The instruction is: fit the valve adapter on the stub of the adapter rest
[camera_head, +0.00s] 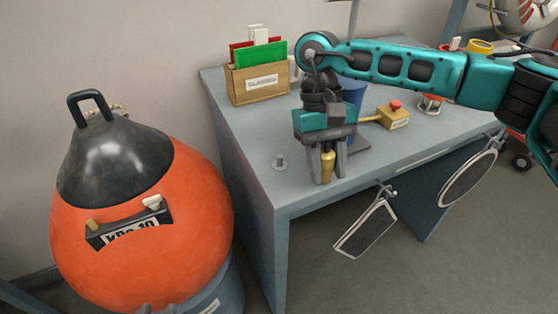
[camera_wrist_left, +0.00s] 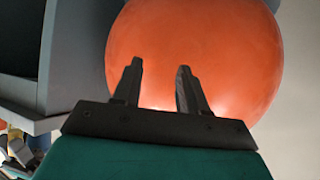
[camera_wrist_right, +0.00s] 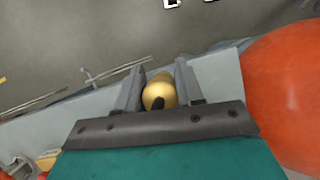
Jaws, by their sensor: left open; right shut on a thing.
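My right gripper (camera_head: 329,176) points down over the desk's front part, shut on the gold-coloured valve adapter (camera_head: 328,160). In the right wrist view the adapter (camera_wrist_right: 159,91) sits between the two fingers, its rounded end showing. The adapter rest (camera_head: 280,163) is a small grey base with an upright stub on the desk, left of the held adapter and apart from it. Nothing sits on its stub. My left gripper (camera_wrist_left: 158,88) is open and empty in the left wrist view, in front of an orange float. Only its tips show at the head view's bottom edge.
The large orange float (camera_head: 140,240) with a black top stands left of the desk (camera_head: 245,135). A cardboard box with folders (camera_head: 258,84) is at the back left. A yellow box with red button (camera_head: 394,115) and a blue container (camera_head: 353,92) stand behind my right gripper. Two framed panels hang in front.

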